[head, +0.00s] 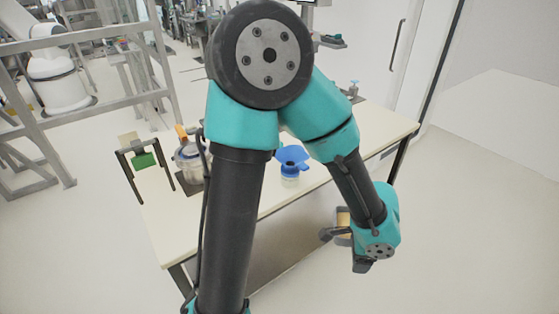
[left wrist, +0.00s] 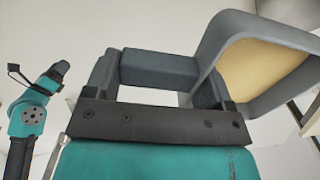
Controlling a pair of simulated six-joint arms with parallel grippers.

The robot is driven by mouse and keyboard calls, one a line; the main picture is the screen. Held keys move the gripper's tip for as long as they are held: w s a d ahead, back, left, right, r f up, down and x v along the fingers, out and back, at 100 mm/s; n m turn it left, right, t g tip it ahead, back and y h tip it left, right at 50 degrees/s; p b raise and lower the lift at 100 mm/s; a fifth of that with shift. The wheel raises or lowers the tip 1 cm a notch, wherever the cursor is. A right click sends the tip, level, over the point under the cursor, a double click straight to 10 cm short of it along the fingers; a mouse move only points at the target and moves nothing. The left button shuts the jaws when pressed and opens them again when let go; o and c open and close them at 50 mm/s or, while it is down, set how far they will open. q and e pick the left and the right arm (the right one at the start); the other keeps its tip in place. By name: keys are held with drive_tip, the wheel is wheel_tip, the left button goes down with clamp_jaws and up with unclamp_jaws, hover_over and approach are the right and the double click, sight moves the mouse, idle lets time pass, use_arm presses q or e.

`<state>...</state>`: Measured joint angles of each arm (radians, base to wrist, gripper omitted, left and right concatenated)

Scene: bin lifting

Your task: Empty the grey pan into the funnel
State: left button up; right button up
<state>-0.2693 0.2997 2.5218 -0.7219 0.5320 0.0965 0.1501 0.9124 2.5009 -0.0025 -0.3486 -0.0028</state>
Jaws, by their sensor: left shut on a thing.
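The grey pan (left wrist: 225,38) shows in the left wrist view with a tan-yellow area inside it; I cannot tell how much it holds. My left gripper (left wrist: 155,95) is shut on the pan's grey handle. In the head view my left gripper (head: 350,236) is low at the right, beyond the table's front edge, and the pan (head: 342,219) is partly hidden behind it. The blue funnel (head: 291,154) sits upright on a small container on the table, to the left of and apart from the pan. What looks like my right arm shows at the left wrist view's left; its jaws are unclear.
The pale table (head: 165,222) carries a black stand with a green part (head: 144,160), a clear jar (head: 188,160) with an orange piece, and a small bottle (head: 353,87) at the back right. My left arm crosses in front of the table. Floor at the right is clear.

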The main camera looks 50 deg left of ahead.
sight(348, 236)
use_arm(q)
drive_tip(key=w+a+r+n, duration=0.1)
drive_tip(key=a+r, duration=0.1)
drive_tip(key=w+a+r+n, duration=0.1)
drive_tip(key=a+n, duration=0.1)
drive_tip(key=w+a+r+n, duration=0.1)
drive_tip(key=a+r, duration=0.1)
drive_tip(key=shift+w+r, duration=0.3)
use_arm(e)
drive_tip(key=o, duration=0.4)
drive_tip(key=shift+d, duration=0.15)
drive_tip(key=shift+o, duration=0.7)
drive_tip(key=shift+s+d, duration=0.1)
use_arm(q)
drive_tip(key=s+a+r, duration=0.1)
drive_tip(key=a+r, duration=0.1)
drive_tip(key=a, duration=1.1)
drive_tip(key=s+a+r, duration=0.2)
drive_tip(key=a, duration=1.2)
drive_tip(key=shift+m, duration=0.4)
use_arm(e)
drive_tip(key=shift+a, duration=0.25)
